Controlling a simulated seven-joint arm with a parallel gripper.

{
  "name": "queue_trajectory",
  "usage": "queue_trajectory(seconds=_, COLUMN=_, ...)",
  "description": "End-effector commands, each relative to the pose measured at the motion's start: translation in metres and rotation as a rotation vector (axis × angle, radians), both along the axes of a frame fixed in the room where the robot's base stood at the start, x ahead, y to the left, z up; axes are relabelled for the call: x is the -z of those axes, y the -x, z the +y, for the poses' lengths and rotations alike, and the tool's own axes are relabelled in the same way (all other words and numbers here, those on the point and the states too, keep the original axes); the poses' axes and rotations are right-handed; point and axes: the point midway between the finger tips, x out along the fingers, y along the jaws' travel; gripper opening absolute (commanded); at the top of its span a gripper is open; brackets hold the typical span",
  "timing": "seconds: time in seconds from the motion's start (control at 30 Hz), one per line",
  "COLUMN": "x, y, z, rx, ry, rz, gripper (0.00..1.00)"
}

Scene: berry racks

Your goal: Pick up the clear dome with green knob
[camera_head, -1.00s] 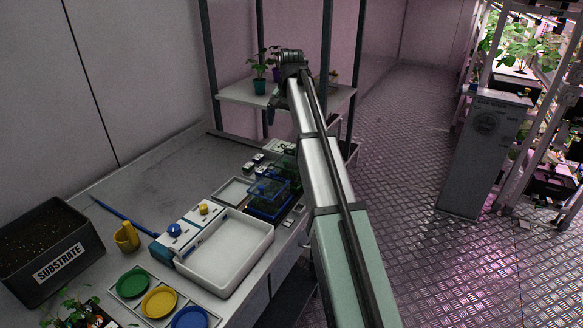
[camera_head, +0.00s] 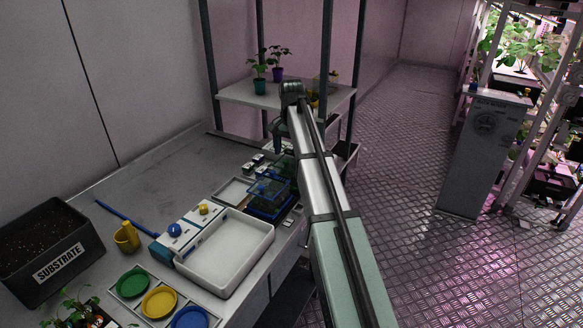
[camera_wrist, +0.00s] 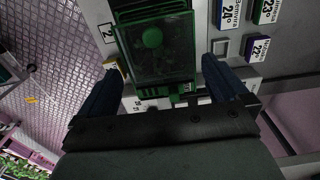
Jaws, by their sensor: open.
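The clear dome with a green knob (camera_wrist: 152,38) sits on a dark green tray at the top middle of the wrist view. In the head view the green-tinted dome (camera_head: 286,166) is on the counter, largely hidden behind my arm. My gripper (camera_wrist: 161,64) is open and empty, its two dark fingers on either side of the dome's near end in the picture. Whether they are level with it I cannot tell. In the head view my gripper (camera_head: 278,148) hangs above the counter near the dome.
A blue dome (camera_head: 268,188) stands nearer on the counter (camera_head: 150,180), beside a white tray (camera_head: 230,252). Small numbered boxes (camera_wrist: 262,12) lie right of the green dome in the wrist view. A shelf with potted plants (camera_head: 240,96) stands behind.

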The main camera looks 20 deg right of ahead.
Motion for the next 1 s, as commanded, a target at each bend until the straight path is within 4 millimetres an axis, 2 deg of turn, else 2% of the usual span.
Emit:
queue_trajectory(seconds=0.23, x=0.012, y=0.001, z=0.0, rx=0.0, ry=0.0, rz=0.001, gripper=1.0)
queue_trajectory(seconds=0.57, x=0.051, y=0.0, z=0.0, rx=0.0, ry=0.0, rz=0.0, gripper=1.0)
queue_trajectory(seconds=0.8, x=0.053, y=0.0, z=0.0, rx=0.0, ry=0.0, rz=0.0, gripper=1.0)
queue_trajectory(seconds=1.0, x=0.053, y=0.0, z=0.0, rx=0.0, ry=0.0, rz=0.0, gripper=0.83)
